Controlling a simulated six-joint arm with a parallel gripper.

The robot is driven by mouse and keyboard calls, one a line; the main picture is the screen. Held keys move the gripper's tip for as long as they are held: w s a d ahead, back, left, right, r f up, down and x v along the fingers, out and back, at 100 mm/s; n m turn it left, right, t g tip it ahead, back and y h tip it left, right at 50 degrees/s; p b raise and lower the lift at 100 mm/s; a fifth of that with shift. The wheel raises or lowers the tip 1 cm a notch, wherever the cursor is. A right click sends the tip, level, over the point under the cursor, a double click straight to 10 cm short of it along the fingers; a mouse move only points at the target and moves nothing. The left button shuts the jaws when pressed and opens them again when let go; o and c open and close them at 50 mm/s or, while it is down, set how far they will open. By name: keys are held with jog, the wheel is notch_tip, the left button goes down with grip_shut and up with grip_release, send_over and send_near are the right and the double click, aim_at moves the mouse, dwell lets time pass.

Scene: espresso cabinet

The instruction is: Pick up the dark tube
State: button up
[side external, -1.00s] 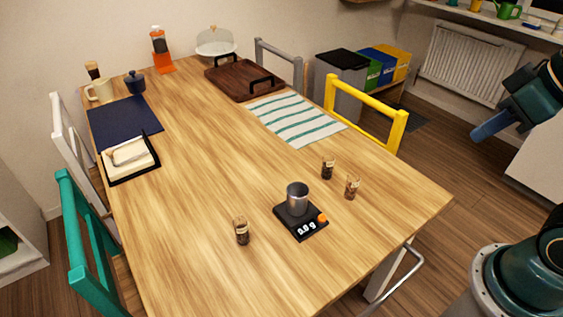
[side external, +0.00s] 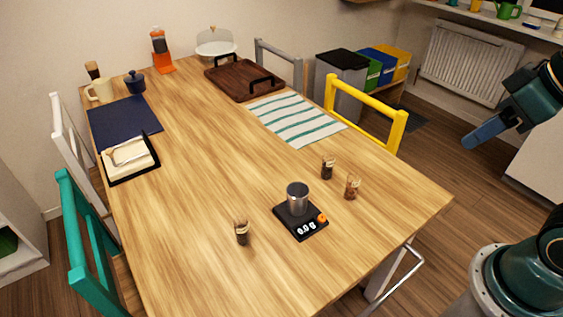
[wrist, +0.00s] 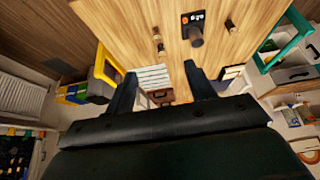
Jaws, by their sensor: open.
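Three small clear tubes with dark contents stand upright on the wooden table (side external: 190,180). One (side external: 327,168), behind the scale, looks darkest; it also shows in the wrist view (wrist: 161,50). A browner tube (side external: 352,187) stands just right of it, seen in the wrist view too (wrist: 156,33). Another fairly dark tube (side external: 241,232) stands left of the scale and shows in the wrist view (wrist: 229,25). Their exact shades are hard to tell. My gripper (side external: 466,145) is off the table's right side, apart from all tubes. Its fingers (wrist: 162,70) are open with nothing between them.
A black scale (side external: 302,228) holds a metal cup (side external: 297,196) near the tubes. A striped towel (side external: 298,120) and a dark wooden tray (side external: 240,80) lie farther back. A yellow chair (side external: 366,110) stands at the table's right edge. The table's middle is clear.

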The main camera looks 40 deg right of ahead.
jog(key=w+f+n+y, duration=0.6)
jog(key=w+f+n, duration=0.2)
jog(key=w+f, duration=0.65)
jog(key=w+d+f+m+t, duration=0.2)
jog(key=w+d+f+t, duration=0.4)
jog(key=d+f, duration=0.3)
jog(key=shift+w+d+f+y, duration=0.35)
jog(key=shift+w+f+y, duration=0.05)
jog(key=shift+w+f, duration=0.35)
jog(key=x, duration=0.8)
jog(key=shift+w+a, duration=0.2)
jog(key=shift+f, duration=0.15)
